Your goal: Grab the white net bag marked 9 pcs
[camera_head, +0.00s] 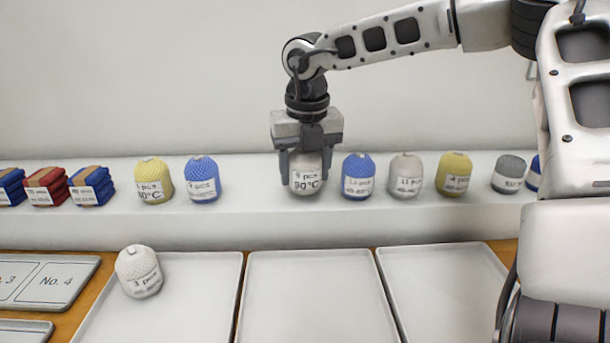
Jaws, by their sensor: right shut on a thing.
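A white net bag (306,183) with a label ending in "pcs" and "90°C" stands upright on the shelf; the number is small and partly hard to read, possibly a 9. My right gripper (306,160) points straight down over it and is shut on its upper part, with fingers at both sides. The bag's top is hidden by the gripper. Another white net bag (138,272), marked 3 pcs, leans on the left tray. A pale net bag (405,176), seemingly marked 11 pcs, stands further right on the shelf. My left gripper is not in view.
Close by on the shelf (250,228) stand a blue net bag (358,176) to the right and another blue one (202,180) to the left. Yellow bags and folded stacks stand further along. The middle tray (310,300) and right tray (440,290) are empty.

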